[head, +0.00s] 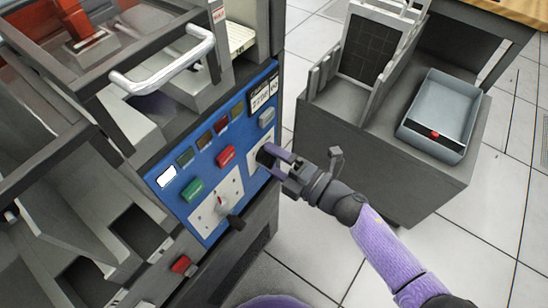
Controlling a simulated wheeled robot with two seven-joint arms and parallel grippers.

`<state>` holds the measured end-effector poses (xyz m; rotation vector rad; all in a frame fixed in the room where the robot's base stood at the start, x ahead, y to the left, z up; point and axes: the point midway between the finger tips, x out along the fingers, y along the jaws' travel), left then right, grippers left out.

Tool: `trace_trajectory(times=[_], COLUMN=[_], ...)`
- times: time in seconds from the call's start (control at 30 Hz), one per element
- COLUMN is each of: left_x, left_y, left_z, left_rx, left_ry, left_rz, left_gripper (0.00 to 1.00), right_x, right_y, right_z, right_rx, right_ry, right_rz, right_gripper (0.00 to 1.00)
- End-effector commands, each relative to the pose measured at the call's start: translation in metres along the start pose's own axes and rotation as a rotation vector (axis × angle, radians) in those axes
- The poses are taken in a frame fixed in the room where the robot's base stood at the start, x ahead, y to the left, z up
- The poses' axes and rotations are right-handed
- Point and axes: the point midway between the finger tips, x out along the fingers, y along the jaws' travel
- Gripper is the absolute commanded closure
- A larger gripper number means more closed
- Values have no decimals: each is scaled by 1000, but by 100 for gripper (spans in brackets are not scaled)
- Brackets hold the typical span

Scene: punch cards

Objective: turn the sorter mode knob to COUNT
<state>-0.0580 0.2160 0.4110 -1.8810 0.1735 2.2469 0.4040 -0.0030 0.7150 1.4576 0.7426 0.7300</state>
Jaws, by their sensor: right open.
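The sorter's blue control panel (203,168) faces me at the picture's centre left. My right gripper (266,158), with purple fingers, is at the panel's right side, in front of a small white plate (254,163). It is open, and a dark knob-like shape shows at its fingertips; I cannot tell whether they touch it. The gripper covers much of that plate, so its markings and the knob's pointing are hidden. Labels are too small to read. My left gripper is out of view.
A green button (192,190), a red button (226,156) and a grey button (267,118) are on the panel. A metal handle (165,62) juts out above. A grey cabinet (370,165) with a tray (445,107) stands right. Tiled floor lies between.

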Motion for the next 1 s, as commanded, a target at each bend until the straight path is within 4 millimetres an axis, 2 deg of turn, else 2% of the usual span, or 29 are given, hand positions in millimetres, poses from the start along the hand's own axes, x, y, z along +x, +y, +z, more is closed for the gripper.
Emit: trace_trajectory(times=[0.3, 0.4, 0.53, 0.9, 0.97, 1.0], left_x=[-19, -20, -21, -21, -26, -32], left_y=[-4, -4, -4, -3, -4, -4], left_z=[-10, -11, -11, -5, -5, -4], left_rx=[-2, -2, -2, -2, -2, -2], left_ry=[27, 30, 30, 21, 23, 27], left_rz=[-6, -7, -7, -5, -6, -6], left_gripper=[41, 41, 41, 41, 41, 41], right_x=[-74, -89, -96, -96, -100, -109], right_y=[2, 1, 0, 0, -6, -18], right_z=[0, 0, 0, 0, 5, 11], right_rx=[-1, -1, -1, 4, 63, 157], right_ry=[0, 0, 0, -4, -56, -139], right_rz=[-4, -2, -1, -2, -24, -61], right_gripper=[6, 6, 6, 6, 6, 6])
